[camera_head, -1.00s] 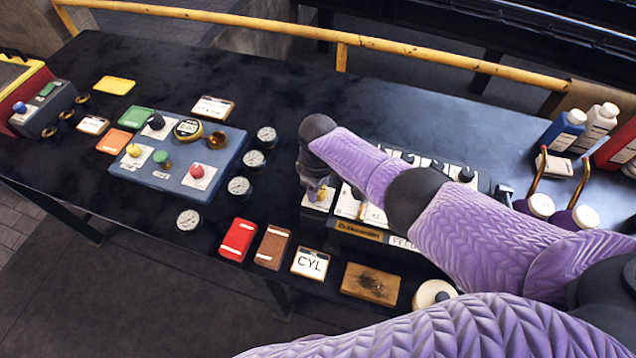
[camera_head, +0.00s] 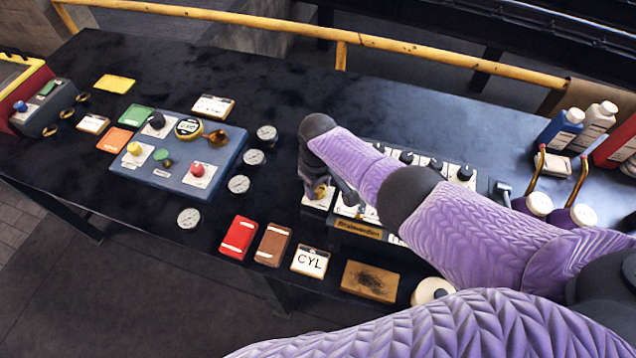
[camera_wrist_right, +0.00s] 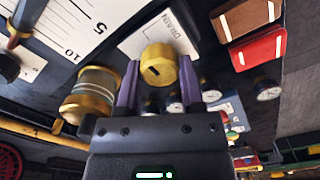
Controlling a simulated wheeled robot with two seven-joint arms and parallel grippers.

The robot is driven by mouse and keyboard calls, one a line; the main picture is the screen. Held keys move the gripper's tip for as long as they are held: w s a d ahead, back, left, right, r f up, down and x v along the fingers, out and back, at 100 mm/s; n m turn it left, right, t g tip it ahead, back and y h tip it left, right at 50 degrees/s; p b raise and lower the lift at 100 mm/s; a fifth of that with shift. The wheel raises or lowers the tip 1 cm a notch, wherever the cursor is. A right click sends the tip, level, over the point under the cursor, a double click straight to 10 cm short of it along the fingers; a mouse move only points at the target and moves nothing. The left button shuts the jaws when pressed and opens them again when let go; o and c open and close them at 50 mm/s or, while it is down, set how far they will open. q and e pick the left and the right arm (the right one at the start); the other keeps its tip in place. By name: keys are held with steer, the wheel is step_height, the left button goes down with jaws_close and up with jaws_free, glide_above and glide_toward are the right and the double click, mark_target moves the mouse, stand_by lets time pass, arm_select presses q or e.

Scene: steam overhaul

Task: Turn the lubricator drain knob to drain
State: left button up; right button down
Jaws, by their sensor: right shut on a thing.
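The lubricator drain knob is a brass knob with a dark mark on its face. In the right wrist view the drain knob (camera_wrist_right: 157,66) sits between the two purple fingers of my right gripper (camera_wrist_right: 157,85), which is shut on it. A white plate lettered DRAIN (camera_wrist_right: 172,32) lies behind the knob. In the head view my right gripper (camera_head: 318,190) points down at the near left corner of the lubricator panel (camera_head: 360,228), and my purple arm covers much of that panel. My left gripper is not in view.
A blue panel (camera_head: 215,145) with coloured knobs stands to the left, with several gauges (camera_head: 239,184) beside it. Red (camera_head: 237,238) and brown blocks and a CYL card (camera_head: 310,262) lie along the front edge. Bottles (camera_head: 560,128) stand at the right. A yellow rail (camera_head: 440,52) runs behind.

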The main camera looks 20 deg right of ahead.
steer(key=shift+c, duration=1)
jaws_free()
steer(key=shift+r, duration=0.15)
step_height(320, 180, up, 10)
steer(key=p, duration=0.5)
steer(key=shift+f, duration=0.2)
